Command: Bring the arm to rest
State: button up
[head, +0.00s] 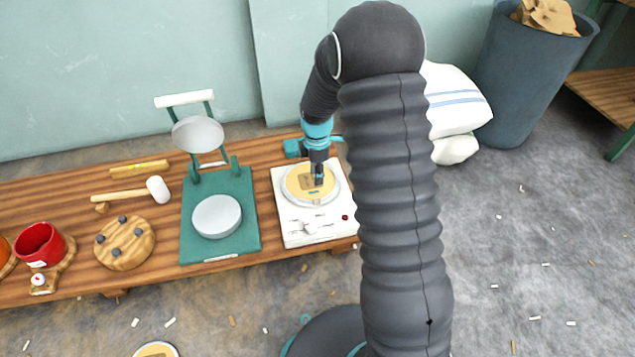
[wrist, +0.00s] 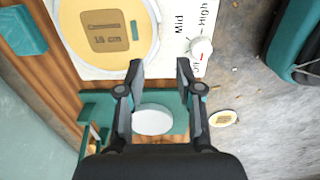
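My gripper (head: 318,180) is at the end of my arm, pointing down over the white hot plate (head: 296,238) on the wooden bench. In the wrist view, my gripper (wrist: 160,68) has its two fingers well apart with nothing held between them. The hot plate (wrist: 150,66) lies just beyond the fingertips there, bearing a round tan disc (wrist: 70,22) with an "18 cm" label. The gap between fingertips and hot plate is hard to judge. My dark ribbed arm hides part of the bench's right end in the head view.
Left of the hot plate stands a green press (head: 187,240) with round white plates. Further left are a mallet (head: 158,190), a round wooden block with dark pegs (head: 112,254) and a red mug (head: 40,245). White sacks (head: 455,100) and a grey bin (head: 520,85) stand right.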

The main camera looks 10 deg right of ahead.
jog(key=shift+r, duration=0.55)
jog(key=s+r+m+t+p, duration=0.5)
jog(key=s+r+m, duration=1.3)
jog(key=s+r, duration=1.2)
jog(key=shift+s+r+t, duration=0.3)
jog(key=shift+s+r, duration=0.05)
jog(key=shift+r, duration=0.35)
